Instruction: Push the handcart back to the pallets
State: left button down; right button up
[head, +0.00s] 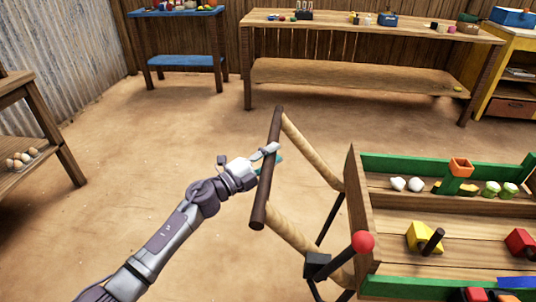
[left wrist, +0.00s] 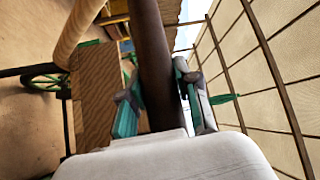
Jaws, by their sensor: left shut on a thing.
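The handcart (head: 352,205) stands at the right in the head view, a wooden bed with green side rails. Its dark round handle bar (head: 274,150) is joined to the bed by two tan wooden shafts. My left gripper (head: 268,158) is shut on the handle bar near its middle. The left wrist view shows the dark bar (left wrist: 155,65) between the two teal-padded fingers (left wrist: 160,110). A green spoked wheel (left wrist: 47,82) shows there too. My right gripper is not in view. No pallets can be made out.
A long wooden table (head: 350,33) and a blue table (head: 180,60) stand at the back. A wooden shelf (head: 50,125) is at left. The dirt floor between is clear.

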pick_arm(q)
jog(key=c, duration=0.8)
grip_release()
jog(key=shift+s+d, duration=0.1)
jog(key=shift+d, duration=0.15)
jog(key=shift+a, duration=0.1)
jog(key=v, duration=1.2)
jog(key=shift+f, duration=0.1)
